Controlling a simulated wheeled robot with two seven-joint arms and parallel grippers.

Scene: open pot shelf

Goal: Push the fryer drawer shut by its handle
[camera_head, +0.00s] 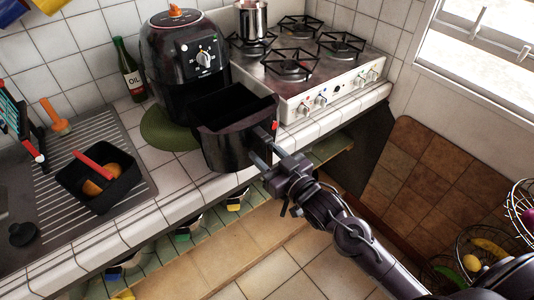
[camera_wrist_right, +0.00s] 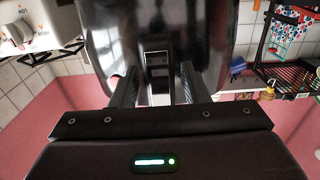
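The black air fryer (camera_head: 185,62) stands on the tiled counter, its dial facing front. Its drawer (camera_head: 222,150) is pulled well out, and its open top shows a dark inside. My right gripper (camera_head: 265,150) is at the drawer's front, by the handle. In the right wrist view the glossy drawer front (camera_wrist_right: 207,45) fills the upper middle. The handle (camera_wrist_right: 157,72) shows as a narrow upright strip between the two spread fingers (camera_wrist_right: 155,92), with gaps seeming to remain on both sides. Whether a finger touches the handle I cannot tell. My left gripper is not in view.
A green round mat (camera_head: 165,130) lies under the fryer's front. A gas stove (camera_head: 310,75) stands to the right, an oil bottle (camera_head: 130,72) to the left. A black box (camera_head: 100,192) with food sits at the left. Wire baskets (camera_head: 490,250) are at lower right.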

